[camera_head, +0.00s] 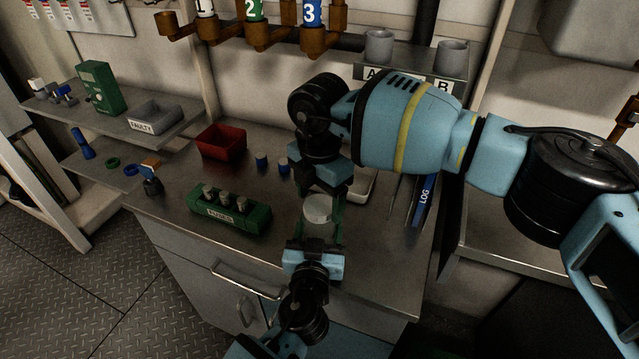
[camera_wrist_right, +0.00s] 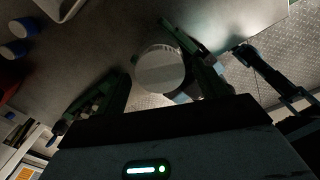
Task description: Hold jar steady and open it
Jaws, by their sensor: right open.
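The jar (camera_head: 318,209) is a pale, round-topped container near the front edge of the steel worktop. Its round whitish top faces my right wrist camera (camera_wrist_right: 158,70). My left gripper (camera_head: 317,234) reaches in from the bottom, with its green fingers on both sides of the jar body, which fills the gap between them. My right gripper (camera_head: 326,190) comes down from above and is open, just behind and over the jar top. Its fingers partly overlap the jar in view, so contact with the lid cannot be told.
A green fuse rack (camera_head: 230,212) stands left of the jar, with a red bin (camera_head: 221,142) and small blue-sided cylinders (camera_head: 261,160) behind it. A blue LOG binder (camera_head: 424,197) stands to the right.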

